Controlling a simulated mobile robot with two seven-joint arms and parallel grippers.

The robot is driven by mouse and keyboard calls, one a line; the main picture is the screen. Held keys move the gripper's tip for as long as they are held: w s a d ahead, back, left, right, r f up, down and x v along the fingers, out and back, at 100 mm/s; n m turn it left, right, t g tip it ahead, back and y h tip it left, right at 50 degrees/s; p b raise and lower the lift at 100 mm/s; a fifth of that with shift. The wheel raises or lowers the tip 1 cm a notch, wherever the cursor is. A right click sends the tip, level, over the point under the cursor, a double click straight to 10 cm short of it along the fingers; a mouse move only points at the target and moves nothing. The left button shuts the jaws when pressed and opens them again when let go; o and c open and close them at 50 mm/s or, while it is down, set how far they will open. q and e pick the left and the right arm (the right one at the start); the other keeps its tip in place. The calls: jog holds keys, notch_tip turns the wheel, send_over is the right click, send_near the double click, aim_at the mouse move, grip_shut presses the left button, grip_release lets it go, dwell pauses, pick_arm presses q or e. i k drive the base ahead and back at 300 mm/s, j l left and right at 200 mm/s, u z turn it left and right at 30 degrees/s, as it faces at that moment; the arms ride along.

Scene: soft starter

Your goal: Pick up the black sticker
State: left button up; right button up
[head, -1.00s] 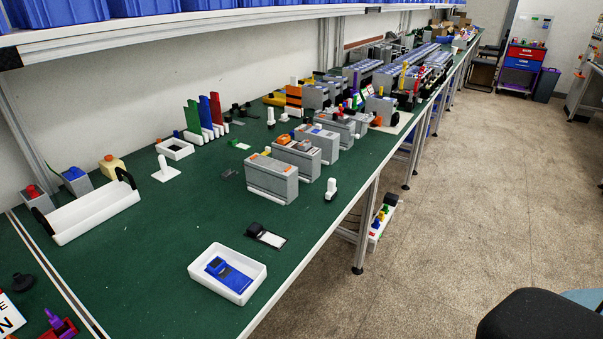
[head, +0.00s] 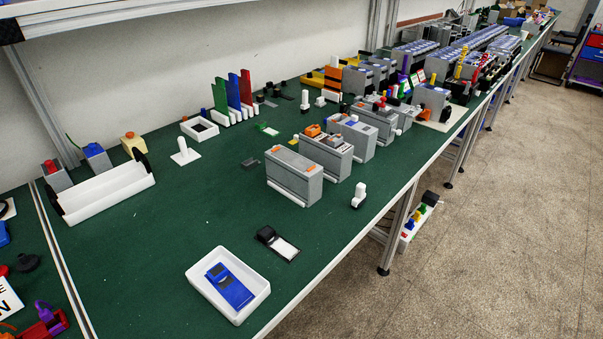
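I cannot tell for sure which thing is the black sticker. A small black block with a white, dark-edged strip (head: 284,249) lies flat on the green bench top at the middle front. A small dark flat piece (head: 250,164) lies farther back, left of the grey boxes. Neither of my grippers is in view.
A white tray (head: 259,299) holding a blue device (head: 231,287) stands near the front edge of the bench (head: 150,245). Grey boxes (head: 293,176) line the bench's right side. A white holder with black handles (head: 107,192) stands at left. The bench between is clear.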

aim_at(268, 236)
jog(key=k+j+z, duration=0.1)
jog(key=k+z, duration=0.75)
jog(key=i+l, duration=0.05)
jog(key=i, duration=0.05)
